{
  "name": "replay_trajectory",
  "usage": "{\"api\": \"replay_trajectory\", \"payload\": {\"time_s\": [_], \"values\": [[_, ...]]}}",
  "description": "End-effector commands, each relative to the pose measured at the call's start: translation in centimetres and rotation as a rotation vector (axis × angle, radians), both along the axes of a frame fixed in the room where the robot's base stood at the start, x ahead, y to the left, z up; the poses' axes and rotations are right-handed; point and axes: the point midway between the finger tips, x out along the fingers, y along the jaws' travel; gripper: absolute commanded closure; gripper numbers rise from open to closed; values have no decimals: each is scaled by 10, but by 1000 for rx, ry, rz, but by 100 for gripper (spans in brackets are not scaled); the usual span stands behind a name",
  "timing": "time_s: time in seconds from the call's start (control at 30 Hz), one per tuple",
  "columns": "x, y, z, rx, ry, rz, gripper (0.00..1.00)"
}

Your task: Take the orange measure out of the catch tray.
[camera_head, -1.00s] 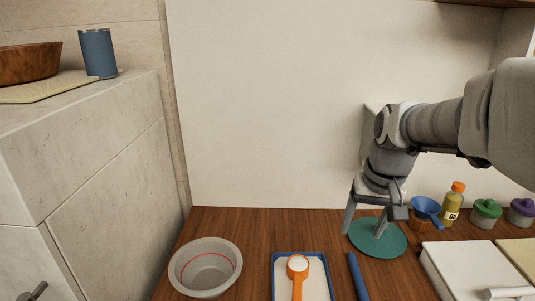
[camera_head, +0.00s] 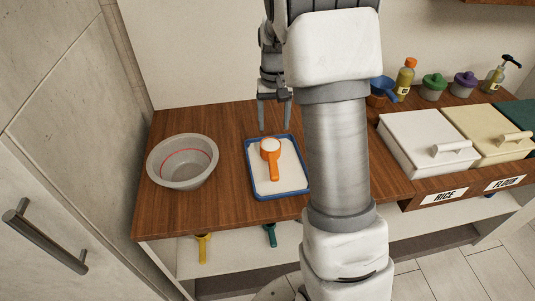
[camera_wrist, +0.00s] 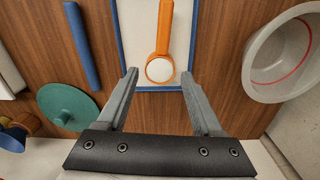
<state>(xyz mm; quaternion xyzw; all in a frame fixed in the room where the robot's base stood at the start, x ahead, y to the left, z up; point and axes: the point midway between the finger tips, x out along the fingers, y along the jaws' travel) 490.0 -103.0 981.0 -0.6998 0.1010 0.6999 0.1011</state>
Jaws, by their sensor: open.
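The orange measure (camera_head: 274,168) lies in the catch tray (camera_head: 251,172), a shallow blue-rimmed tray with a white floor. Its round cup is at the back and looks filled white; its handle points to the front. My gripper (camera_head: 274,127) is open and empty, pointing down just behind the tray. In the wrist view the orange measure (camera_wrist: 164,35) lies beyond and between the spread fingertips (camera_wrist: 158,73), cup nearest. The tray rim (camera_wrist: 118,30) shows there too. I cannot tell the height of the fingertips above the counter.
A grey bowl (camera_head: 165,172) with a red line stands left of the tray. In the wrist view a blue stick (camera_wrist: 80,45) and a green disc (camera_wrist: 68,107) lie beside the tray. A white rice bin (camera_head: 410,140) stands right. My arm hides the counter right of the tray.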

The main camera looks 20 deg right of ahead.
Motion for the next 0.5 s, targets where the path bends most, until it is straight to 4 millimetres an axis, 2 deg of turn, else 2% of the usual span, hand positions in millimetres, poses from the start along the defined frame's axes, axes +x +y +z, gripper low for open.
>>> {"api": "replay_trajectory", "payload": {"time_s": [0.03,0.1,0.3,0.5], "values": [[-1,0,-15,1,4,-1,32],[-1,0,-30,1,4,-1,32],[-1,1,-70,1,4,1,32],[0,1,-86,0,0,0,32]]}}
